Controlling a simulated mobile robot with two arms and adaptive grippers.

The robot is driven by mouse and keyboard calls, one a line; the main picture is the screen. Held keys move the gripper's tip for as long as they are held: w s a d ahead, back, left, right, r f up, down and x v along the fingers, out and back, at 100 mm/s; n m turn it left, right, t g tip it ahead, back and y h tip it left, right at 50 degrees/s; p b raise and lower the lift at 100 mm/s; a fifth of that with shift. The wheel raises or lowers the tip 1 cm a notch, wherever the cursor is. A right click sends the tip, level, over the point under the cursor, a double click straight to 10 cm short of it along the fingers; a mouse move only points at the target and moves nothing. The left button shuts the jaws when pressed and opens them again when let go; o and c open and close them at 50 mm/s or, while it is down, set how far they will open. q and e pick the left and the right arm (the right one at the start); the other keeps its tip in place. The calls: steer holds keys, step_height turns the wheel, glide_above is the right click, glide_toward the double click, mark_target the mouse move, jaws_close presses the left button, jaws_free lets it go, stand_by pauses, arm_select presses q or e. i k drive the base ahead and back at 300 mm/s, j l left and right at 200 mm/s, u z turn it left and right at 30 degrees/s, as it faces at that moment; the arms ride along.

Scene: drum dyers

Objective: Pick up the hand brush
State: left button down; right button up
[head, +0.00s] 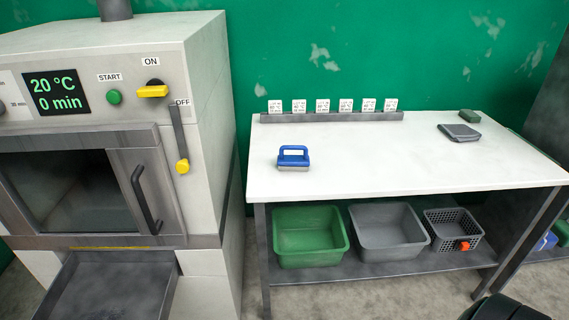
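The hand brush (293,158) has a blue body with a raised blue handle and a pale underside. It rests upright, handle on top, on the left part of the white table (390,160), a little in from the front edge. Nothing touches it. Neither gripper can be made out in the head view. A dark rounded shape shows at the bottom right edge, too cut off to identify.
A drum machine (205,80) with a dark tray (110,285) stands left of the table. A card rack (330,116) lines the table's back. Bins (310,257) sit on the shelf below.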

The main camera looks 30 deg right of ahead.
mark_target(284, 162)
steer(key=i+l+z, duration=0.45)
steer(key=i+l, duration=0.3)
steer(key=i, duration=0.05)
